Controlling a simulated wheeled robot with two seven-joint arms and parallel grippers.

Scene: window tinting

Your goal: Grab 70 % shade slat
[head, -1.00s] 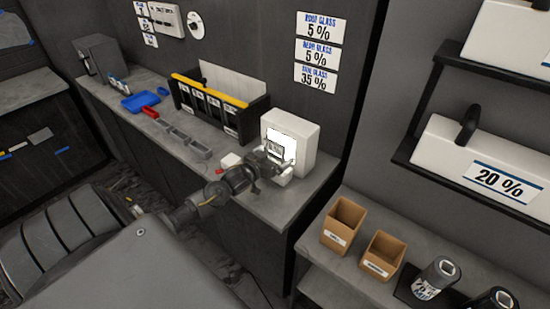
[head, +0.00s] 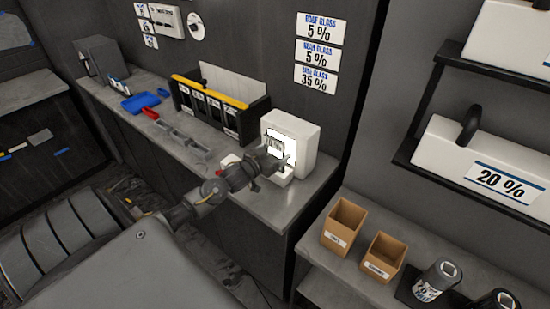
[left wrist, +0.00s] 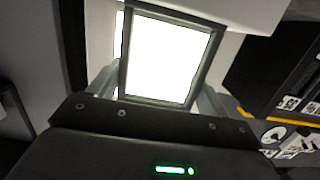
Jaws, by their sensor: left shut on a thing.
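My left gripper (head: 279,163) is shut on a small shade slat (head: 276,142) with a grey frame, in front of the lit white box (head: 306,139) on the counter. In the left wrist view, the fingers (left wrist: 157,98) stand at both sides of the slat (left wrist: 168,57). Its pane is glaring white against the lit panel. Its shade label is too small to read in the head view. My right gripper is not in view.
A black holder (head: 232,122) with labelled slots and a yellow bar stands left of the box. Shallow grey trays (head: 182,144) and a blue tray (head: 141,102) lie further left. Two cardboard bins (head: 343,222) stand on the lower right shelf.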

